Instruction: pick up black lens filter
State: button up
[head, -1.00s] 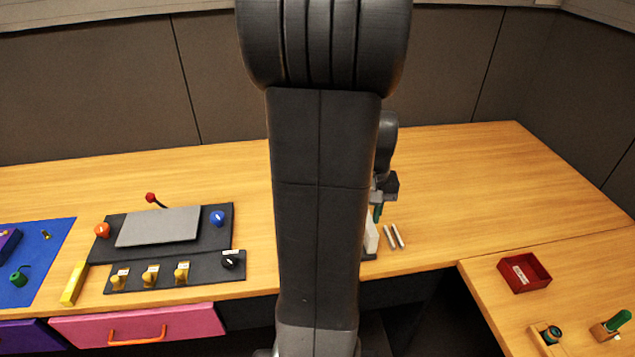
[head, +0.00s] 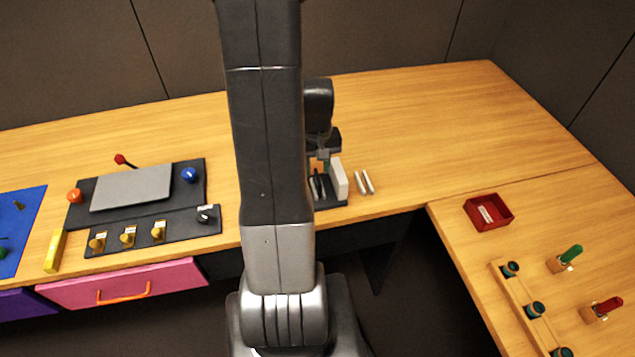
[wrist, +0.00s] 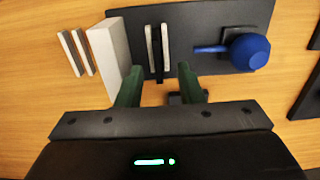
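A thin black piece (wrist: 158,66), likely the black lens filter, stands on edge between two light grey bars on a dark base plate (wrist: 200,20) in the wrist view. My gripper (wrist: 161,86) points at it with its two green fingers apart, one on each side. The fingertips lie near the plate's front edge, and I cannot tell whether they touch anything. In the head view my gripper (head: 325,162) is just above the dark base, partly hidden by my arm. Dark upright pieces (head: 318,186) show there beside a white block.
A white block (wrist: 108,50) stands close left of my left finger. A blue round object with a stem (wrist: 248,51) is at the right of the plate. Two light bars (head: 364,182) lie right of the base. A red tray (head: 488,212) is on the right table.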

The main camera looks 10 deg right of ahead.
aim_at(318, 176)
jog(key=shift+d+f+p, duration=0.15)
jog(key=shift+f+p, duration=0.4)
jog(key=shift+f, duration=2)
grip_shut()
